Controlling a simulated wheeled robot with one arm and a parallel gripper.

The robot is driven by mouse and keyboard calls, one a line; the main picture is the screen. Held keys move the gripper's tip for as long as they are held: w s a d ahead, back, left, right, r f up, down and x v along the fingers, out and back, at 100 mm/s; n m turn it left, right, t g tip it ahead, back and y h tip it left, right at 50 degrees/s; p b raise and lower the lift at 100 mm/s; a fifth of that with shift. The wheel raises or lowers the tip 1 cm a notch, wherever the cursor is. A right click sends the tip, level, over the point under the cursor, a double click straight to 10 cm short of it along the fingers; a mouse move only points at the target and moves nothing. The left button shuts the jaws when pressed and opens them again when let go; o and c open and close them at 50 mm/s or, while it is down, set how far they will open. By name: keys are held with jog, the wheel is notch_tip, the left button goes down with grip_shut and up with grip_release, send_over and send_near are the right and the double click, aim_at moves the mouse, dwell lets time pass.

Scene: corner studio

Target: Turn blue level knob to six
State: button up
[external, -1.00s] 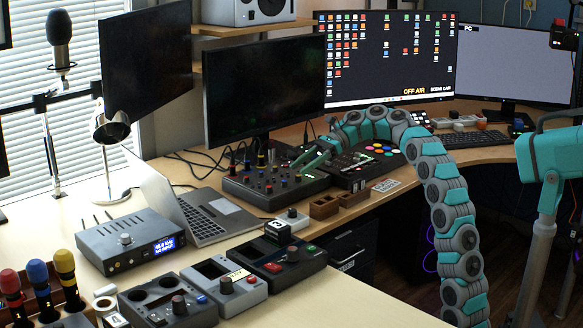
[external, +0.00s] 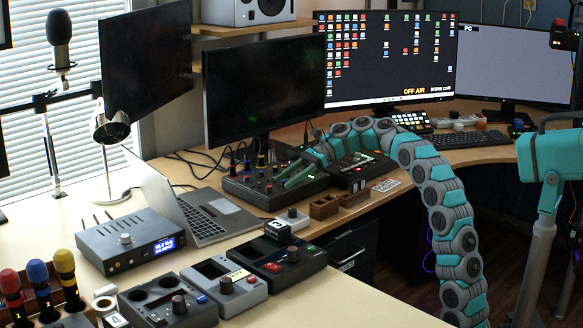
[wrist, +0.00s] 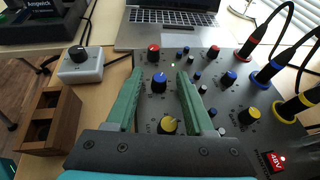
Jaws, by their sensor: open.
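The dark mixer (external: 262,203) lies on the desk under my gripper (external: 282,177), with several coloured knobs and plugged cables on top. In the wrist view my gripper (wrist: 159,74) is open, its two green fingers apart. A blue knob (wrist: 158,83) with a pale mark on its top sits between the fingers near their tips; no clear contact shows. Another blue knob (wrist: 228,78) is to the right, outside the fingers. A yellow knob (wrist: 167,125) sits nearer my palm. No number scale can be read around the blue knobs, so their settings cannot be told.
A red knob (wrist: 153,52) stands just beyond the left fingertip. Plugs with blue and yellow rings (wrist: 268,72) stand at the mixer's right. The laptop (external: 210,212) and a small box with a black knob (external: 291,218) are close by. A wooden holder (external: 324,207) sits near the desk edge.

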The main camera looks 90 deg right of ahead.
jog(key=shift+c, duration=0.2)
grip_shut()
jog(key=shift+f+b, duration=0.15)
jog(key=shift+b, duration=0.4)
